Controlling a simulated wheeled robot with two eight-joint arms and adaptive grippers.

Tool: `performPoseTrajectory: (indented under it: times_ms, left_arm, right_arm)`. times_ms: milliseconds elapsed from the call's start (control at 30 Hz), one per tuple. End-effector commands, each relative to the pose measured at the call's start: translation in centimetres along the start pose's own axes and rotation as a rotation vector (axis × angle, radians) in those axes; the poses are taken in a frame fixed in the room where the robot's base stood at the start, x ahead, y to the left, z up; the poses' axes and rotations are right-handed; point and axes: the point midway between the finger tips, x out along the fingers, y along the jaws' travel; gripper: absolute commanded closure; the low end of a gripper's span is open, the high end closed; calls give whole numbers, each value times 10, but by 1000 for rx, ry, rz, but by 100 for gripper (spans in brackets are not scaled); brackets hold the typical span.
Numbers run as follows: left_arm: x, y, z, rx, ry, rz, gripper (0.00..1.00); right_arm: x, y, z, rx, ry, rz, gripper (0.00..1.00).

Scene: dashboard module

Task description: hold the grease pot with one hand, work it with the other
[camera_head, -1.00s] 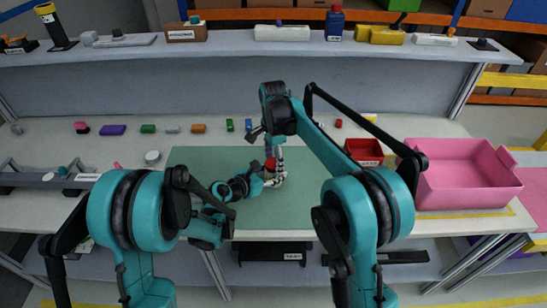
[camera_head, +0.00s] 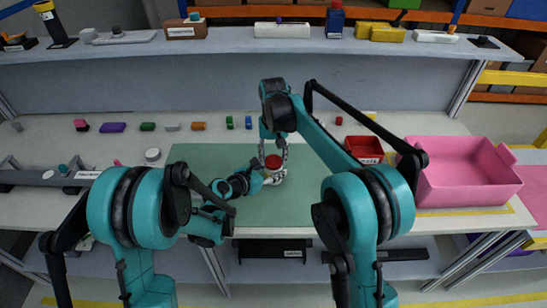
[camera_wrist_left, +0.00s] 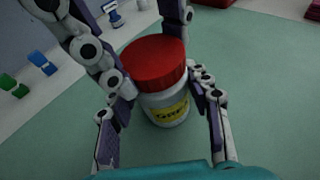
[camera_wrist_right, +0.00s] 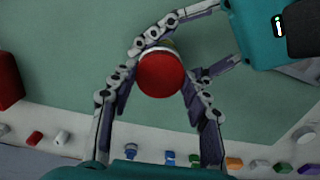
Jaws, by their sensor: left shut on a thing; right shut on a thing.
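The grease pot has a white body (camera_wrist_left: 166,106) with a yellow label and a red lid (camera_wrist_left: 153,62). It stands upright on the green mat (camera_head: 215,157); its red lid also shows in the head view (camera_head: 273,162) and the right wrist view (camera_wrist_right: 160,74). My left gripper (camera_wrist_left: 162,95) is shut on the pot's body from the side, low down. My right gripper (camera_wrist_right: 158,72) comes from above, its fingers on either side of the red lid and shut on it. In the head view the fingers partly hide the pot.
A pink bin (camera_head: 465,178) stands at the right, with a red tray (camera_head: 364,149) beside it. Several small coloured parts line the back of the table. A white round piece (camera_head: 153,155) lies left of the mat. The mat's right part is clear.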

Motion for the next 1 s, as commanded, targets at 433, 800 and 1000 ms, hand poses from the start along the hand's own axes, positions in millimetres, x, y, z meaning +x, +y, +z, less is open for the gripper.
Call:
performPoseTrajectory:
  times_ms: [433, 800, 1000]
  left_arm:
    - [0, 0, 0, 0, 0, -1, 100]
    - [0, 0, 0, 0, 0, -1, 100]
    - [0, 0, 0, 0, 0, -1, 100]
  right_arm:
    - [-1, 0, 0, -1058, 1, 0, 88]
    - [-1, 0, 0, -1299, 1, 0, 88]
    - [-1, 0, 0, -1300, 1, 0, 88]
